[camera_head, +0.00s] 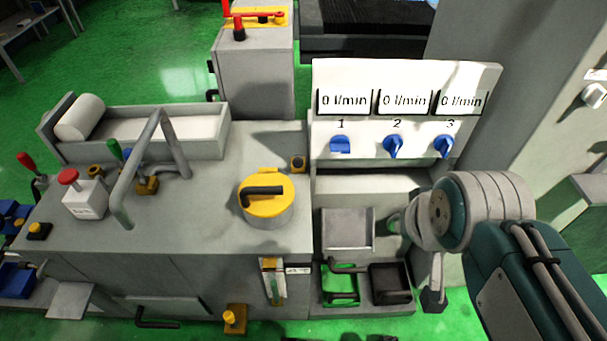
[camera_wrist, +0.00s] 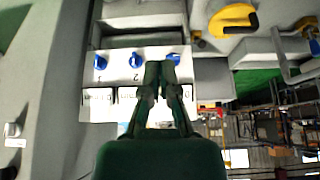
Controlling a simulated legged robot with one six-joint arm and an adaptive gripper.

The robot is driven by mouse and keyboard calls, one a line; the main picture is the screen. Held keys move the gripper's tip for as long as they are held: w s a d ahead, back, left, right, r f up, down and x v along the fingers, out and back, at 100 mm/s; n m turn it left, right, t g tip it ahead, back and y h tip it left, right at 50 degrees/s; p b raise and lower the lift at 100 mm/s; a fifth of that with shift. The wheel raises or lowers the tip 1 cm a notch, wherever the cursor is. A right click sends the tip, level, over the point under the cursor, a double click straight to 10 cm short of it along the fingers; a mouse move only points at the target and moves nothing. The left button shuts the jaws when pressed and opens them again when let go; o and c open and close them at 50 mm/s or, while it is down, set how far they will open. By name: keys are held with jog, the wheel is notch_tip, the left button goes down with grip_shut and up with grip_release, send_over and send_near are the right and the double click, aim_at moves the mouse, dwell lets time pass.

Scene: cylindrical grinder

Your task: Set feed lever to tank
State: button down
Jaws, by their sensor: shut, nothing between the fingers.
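I cannot tell which part is the feed lever; no label reading "tank" is legible. A round yellow dial with a black handle (camera_head: 265,200) sits on the grey machine top; it also shows upside down in the wrist view (camera_wrist: 233,20). A white panel (camera_head: 470,85) carries blue knobs 1 (camera_head: 340,145), 2 (camera_head: 393,147) and 3 (camera_head: 443,147) under displays reading 0 l/min. In the wrist view, my gripper (camera_wrist: 161,66) is shut and empty, its fingertips overlapping the panel near knobs 1 and 2. In the head view, my arm is at the right, below the panel, apart from the dial.
A red lever (camera_head: 238,30) stands on a grey cabinet (camera_head: 255,75) at the back. Trays (camera_head: 345,228) lie below the panel. Green floor shows at the left.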

jog(key=w+a+f+m+g+y, duration=0.3)
jog(key=w+a+f+m+y, duration=0.15)
jog(key=w, duration=0.35)
jog(key=w+a+f+m+g+y, duration=0.25)
jog(key=w+a+m+y, duration=0.3)
jog(key=w, duration=0.35)
jog(key=w+a+f+m+g+y, duration=0.3)
jog(key=w+a+f+m+y, duration=0.25)
jog(key=w, duration=0.25)
jog(key=w+d+f+m+t+y, duration=0.2)
jog(key=w+f+m+t+y, duration=0.35)
jog(key=w+f+m, duration=0.35)
jog(key=d+f+m+t, duration=0.2)
jog(key=f+m+t, duration=0.3)
jog(key=f, duration=0.3)
jog(key=d+f+m+t, duration=0.3)
jog(key=f+m+t, duration=0.2)
jog(key=f, duration=0.3)
jog(key=shift+t+h, duration=0.3)
jog(key=shift+d+r, duration=0.1)
